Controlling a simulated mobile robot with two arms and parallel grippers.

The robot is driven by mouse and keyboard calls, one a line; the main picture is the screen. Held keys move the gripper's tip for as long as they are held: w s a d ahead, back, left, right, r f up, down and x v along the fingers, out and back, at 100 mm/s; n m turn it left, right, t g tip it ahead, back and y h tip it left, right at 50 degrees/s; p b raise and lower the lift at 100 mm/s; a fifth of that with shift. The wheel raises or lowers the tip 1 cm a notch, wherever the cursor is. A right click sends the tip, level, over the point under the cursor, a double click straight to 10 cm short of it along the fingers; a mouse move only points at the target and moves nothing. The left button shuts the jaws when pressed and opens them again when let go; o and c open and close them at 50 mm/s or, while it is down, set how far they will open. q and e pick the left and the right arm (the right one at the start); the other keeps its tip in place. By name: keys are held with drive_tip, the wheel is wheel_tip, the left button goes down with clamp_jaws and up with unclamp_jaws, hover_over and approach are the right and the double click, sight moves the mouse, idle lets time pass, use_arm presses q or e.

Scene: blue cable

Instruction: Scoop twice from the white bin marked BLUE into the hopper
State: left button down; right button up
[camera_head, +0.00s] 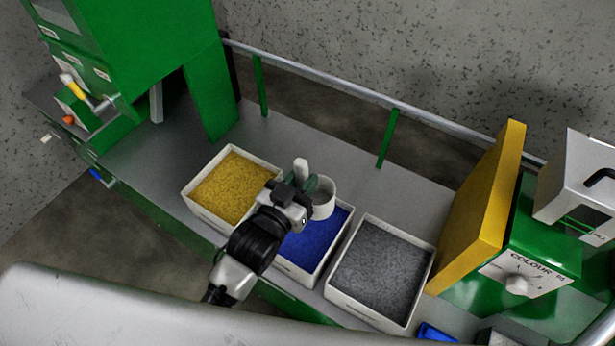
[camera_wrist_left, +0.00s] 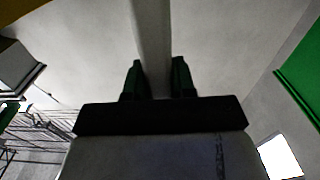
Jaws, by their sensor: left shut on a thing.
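My left gripper (camera_head: 303,186) is shut on the handle of a white scoop (camera_head: 324,199). In the left wrist view the pale handle (camera_wrist_left: 152,40) stands between the two fingers of the gripper (camera_wrist_left: 157,78). The scoop's round cup is over the far part of the white bin of blue granules (camera_head: 308,246); the view does not show whether it holds any granules. The bin's marking cannot be read. A white box with a dark handle (camera_head: 584,180) sits on the green machine at the right; I cannot tell whether it is the hopper. My right gripper is not in view.
A bin of yellow granules (camera_head: 187,200) stands left of the blue one, and a bin of grey granules (camera_head: 432,262) right of it. A tall yellow panel (camera_head: 485,205) stands beside the green machine marked COLOUR (camera_head: 545,240). A rail (camera_head: 380,102) runs behind the counter.

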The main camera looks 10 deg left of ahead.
use_arm(q)
drive_tip(key=a+f+n+b, duration=0.2)
drive_tip(key=a+f+b, duration=0.1)
drive_tip(key=f+b, duration=0.6)
drive_tip(key=a+f+n+b, duration=0.2)
drive_tip(key=a+f+b, duration=0.1)
drive_tip(key=f+b, duration=0.55)
drive_tip(key=shift+n, duration=0.3)
drive_tip(key=w+a, duration=0.1)
drive_tip(key=w, duration=0.1)
drive_tip(key=w+a+f+p, duration=0.1)
drive_tip(key=w, duration=0.1)
drive_tip(key=shift+a, duration=0.4)
drive_tip(key=shift+s+r, duration=0.1)
drive_tip(key=shift+s, duration=0.05)
idle(0.4)
